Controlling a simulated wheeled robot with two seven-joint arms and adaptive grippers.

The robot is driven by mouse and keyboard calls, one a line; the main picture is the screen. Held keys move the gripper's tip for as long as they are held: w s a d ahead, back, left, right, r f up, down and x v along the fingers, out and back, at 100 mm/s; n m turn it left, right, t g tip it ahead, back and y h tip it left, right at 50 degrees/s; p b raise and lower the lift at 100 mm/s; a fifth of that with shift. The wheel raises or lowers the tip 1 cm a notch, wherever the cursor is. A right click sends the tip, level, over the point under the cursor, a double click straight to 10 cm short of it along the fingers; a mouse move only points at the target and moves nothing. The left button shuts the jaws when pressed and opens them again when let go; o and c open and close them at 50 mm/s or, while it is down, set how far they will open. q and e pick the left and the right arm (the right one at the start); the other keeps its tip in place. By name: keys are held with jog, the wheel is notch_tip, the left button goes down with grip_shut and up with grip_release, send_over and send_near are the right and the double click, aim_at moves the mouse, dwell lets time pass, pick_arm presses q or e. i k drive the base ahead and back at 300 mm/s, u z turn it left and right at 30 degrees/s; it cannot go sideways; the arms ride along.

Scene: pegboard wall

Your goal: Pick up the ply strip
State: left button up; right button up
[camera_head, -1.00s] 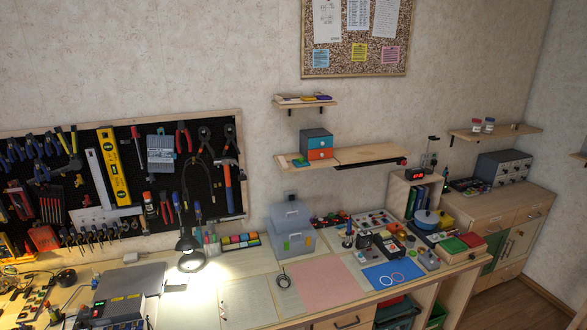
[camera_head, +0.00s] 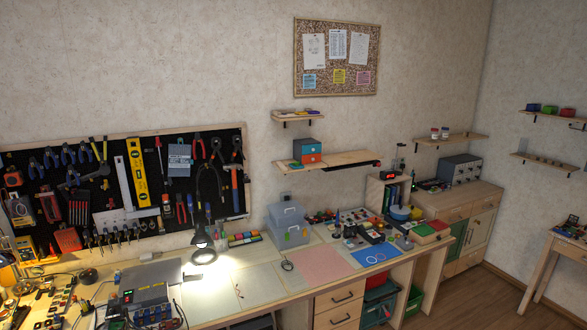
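I cannot pick out the ply strip with certainty. A flat, pale wooden piece (camera_head: 350,158) shows at the right part of the middle wall shelf, above a dark edge; I cannot tell whether it is a loose strip or part of the shelf. Neither of my grippers is in view.
A long workbench (camera_head: 265,309) runs along the wall under a tool pegboard (camera_head: 100,225). Floor (camera_head: 487,300) is clear at right.

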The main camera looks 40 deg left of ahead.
aim_at(281, 166)
jog(key=z, duration=0.05)
jog(key=i, duration=1.35)
jog(key=u, duration=0.7)
jog(key=i, duration=0.9)
jog(key=u, duration=0.85)
